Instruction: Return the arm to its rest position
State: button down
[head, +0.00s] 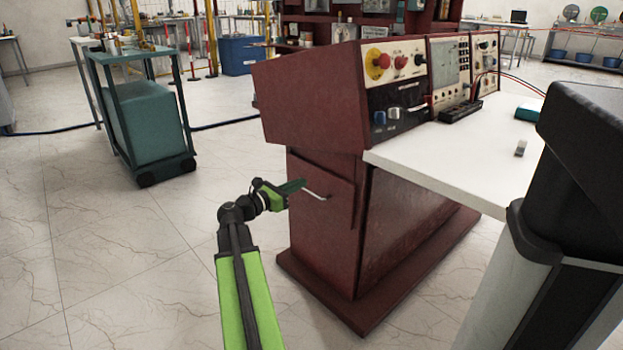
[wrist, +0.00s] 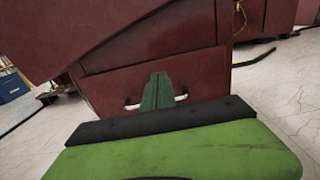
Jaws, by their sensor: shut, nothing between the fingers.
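My arm reaches forward in the head view, with a green upper part and a dark joint. My gripper (head: 293,187) is at its end, in front of the maroon console's side. The gripper also shows in the wrist view (wrist: 158,78), its dark green fingers together with nothing between them. Past the fingertips is the maroon console's drawer front (wrist: 105,90), with a pale bar handle (wrist: 181,97) on it. The handle also shows in the head view (head: 317,194). The fingers overlap the handle in the picture; I cannot tell whether they touch it. The drawer front looks closed.
The maroon console (head: 310,95) carries knobs and meters, and a white worktop (head: 440,165) juts out on the right. A teal cart (head: 145,125) stands at the left, with a blue cable on the floor. Tiled floor (head: 130,260) to the left of my arm is clear.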

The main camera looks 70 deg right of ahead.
jog(key=v, duration=0.6)
jog(key=shift+w, duration=0.2)
jog(key=shift+a, duration=0.1)
